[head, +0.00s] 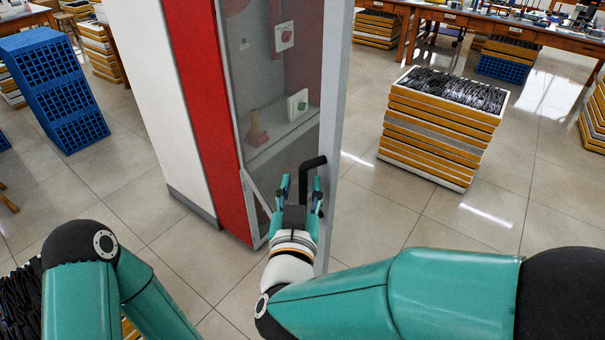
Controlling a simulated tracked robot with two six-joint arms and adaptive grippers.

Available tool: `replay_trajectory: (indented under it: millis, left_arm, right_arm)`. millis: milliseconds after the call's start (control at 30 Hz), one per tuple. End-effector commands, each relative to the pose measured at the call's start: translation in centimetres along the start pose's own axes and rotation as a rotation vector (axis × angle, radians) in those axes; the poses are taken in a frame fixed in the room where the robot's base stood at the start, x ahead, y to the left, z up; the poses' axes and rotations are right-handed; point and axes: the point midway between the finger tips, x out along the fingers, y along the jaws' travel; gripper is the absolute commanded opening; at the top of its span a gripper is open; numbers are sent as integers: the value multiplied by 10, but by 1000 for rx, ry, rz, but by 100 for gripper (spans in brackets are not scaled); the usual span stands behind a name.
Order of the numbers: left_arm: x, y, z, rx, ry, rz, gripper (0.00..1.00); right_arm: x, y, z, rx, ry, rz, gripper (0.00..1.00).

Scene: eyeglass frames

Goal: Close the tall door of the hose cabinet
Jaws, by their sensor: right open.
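The hose cabinet (203,105) is tall, with white side and red front edge, and stands in the upper middle of the head view. Its tall door (336,110) has a grey frame and a glass pane. A gap shows at the lower left of the pane, so the door seems to stand ajar. A black bent handle (311,163) sits on the door near its right edge. My right gripper (299,185) is open, its fingers on either side of the handle's lower part; contact cannot be told. My left arm shows at lower left, but its gripper is not in view.
A stack of orange and white trays (440,130) with black frames stands right of the door. Blue crates (55,90) stand at the left. Workbenches (500,28) line the back. Tiled floor is clear between the door and the tray stack.

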Motion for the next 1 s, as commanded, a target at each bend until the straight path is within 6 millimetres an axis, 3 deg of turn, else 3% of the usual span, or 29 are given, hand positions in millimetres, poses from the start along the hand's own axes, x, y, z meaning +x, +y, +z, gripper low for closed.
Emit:
replay_trajectory:
  millis: [367,633,1000]
  left_arm:
    - [-1,0,0,0,-1,0,40]
    - [0,0,0,0,-1,0,40]
    - [0,0,0,0,0,0,40]
  right_arm:
    - [4,7,0,1,1,16,41]
    - [4,8,0,1,1,17,0]
    - [4,10,0,1,1,15,0]
